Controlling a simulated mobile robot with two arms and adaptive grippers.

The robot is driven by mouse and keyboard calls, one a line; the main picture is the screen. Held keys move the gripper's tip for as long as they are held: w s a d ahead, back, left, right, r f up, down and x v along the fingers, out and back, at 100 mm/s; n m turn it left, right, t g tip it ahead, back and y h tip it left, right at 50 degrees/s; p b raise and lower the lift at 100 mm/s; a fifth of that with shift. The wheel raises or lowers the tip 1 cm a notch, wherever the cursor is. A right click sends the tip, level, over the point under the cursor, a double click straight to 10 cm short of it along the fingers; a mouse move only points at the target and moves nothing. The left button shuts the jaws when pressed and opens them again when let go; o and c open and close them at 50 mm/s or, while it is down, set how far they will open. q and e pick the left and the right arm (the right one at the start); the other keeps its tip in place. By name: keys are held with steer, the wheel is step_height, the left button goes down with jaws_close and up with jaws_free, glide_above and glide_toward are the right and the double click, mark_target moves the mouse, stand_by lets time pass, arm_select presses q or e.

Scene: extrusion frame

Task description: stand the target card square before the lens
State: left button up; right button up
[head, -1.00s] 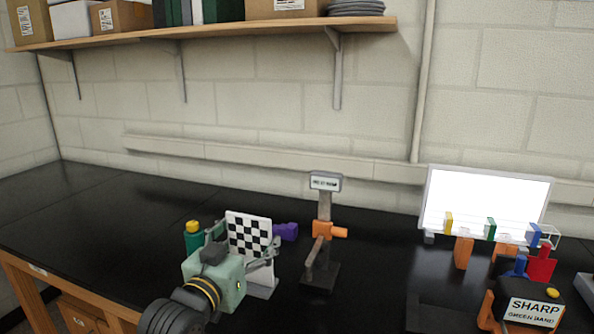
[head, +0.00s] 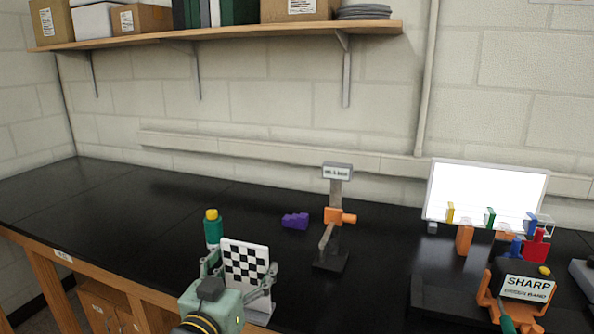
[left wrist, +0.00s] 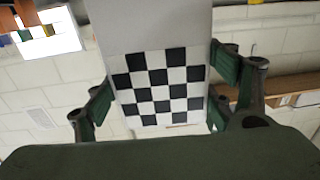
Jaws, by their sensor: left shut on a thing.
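My left gripper (head: 238,270) is shut on the target card (head: 245,258), a white plate with a black-and-white checker pattern and a pale foot. It holds the card by its side edges near the front of the bench, and the pattern faces the head camera. In the left wrist view the checker face (left wrist: 162,88) sits between the two fingers. I cannot tell which part is the lens; an orange fitting (head: 338,215) sits on a post with a small sign, right of and behind the card. My right gripper is not in view.
A green bottle with a yellow cap (head: 212,228) stands behind the card on the left. A purple block (head: 295,221) lies behind it. At right are a bright white panel (head: 480,193), coloured plates in orange holders and a box marked SHARP (head: 525,285). The left bench is clear.

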arm_select(q)
steer(key=s+a+f+n+y, duration=0.1)
steer(key=s+a+f, duration=0.2)
steer(key=s, duration=0.5)
steer(key=s+a+f+n+y, duration=0.1)
steer(key=s+a+f+y, duration=0.1)
steer(key=s, duration=0.6)
steer(key=s+a+f+n+y, duration=0.1)
steer(key=s+a+f+y, duration=0.1)
steer(key=s+f, duration=0.4)
steer(key=shift+s+a+t, duration=0.4)
steer(key=shift+s+a, duration=0.5)
steer(key=shift+s, duration=0.3)
